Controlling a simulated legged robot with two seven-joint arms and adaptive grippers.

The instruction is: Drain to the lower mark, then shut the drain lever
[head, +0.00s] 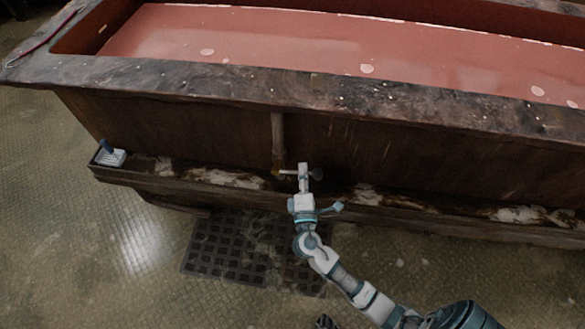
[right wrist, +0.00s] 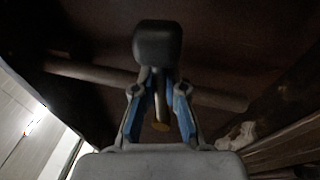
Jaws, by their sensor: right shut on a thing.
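A long dark wooden tank (head: 190,125) holds pinkish-red liquid (head: 300,42) with a few pale bubbles. The liquid lies below the rim; I cannot make out a lower mark. The drain lever has a dark knob (head: 318,175), low on the tank's front beside an upright post. In the right wrist view its dark knob (right wrist: 158,45) sits above a thin metal shaft between my blue-padded fingers. My right gripper (head: 303,172), also in the right wrist view (right wrist: 160,108), is shut on the lever. Whether liquid flows is not clear. My left gripper is not in view.
A ledge (head: 440,222) with pale crusted patches runs along the tank's foot. A small white block with a blue handle (head: 110,155) sits at its left end. A dark floor grate (head: 225,250) lies below. Floor at left is clear.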

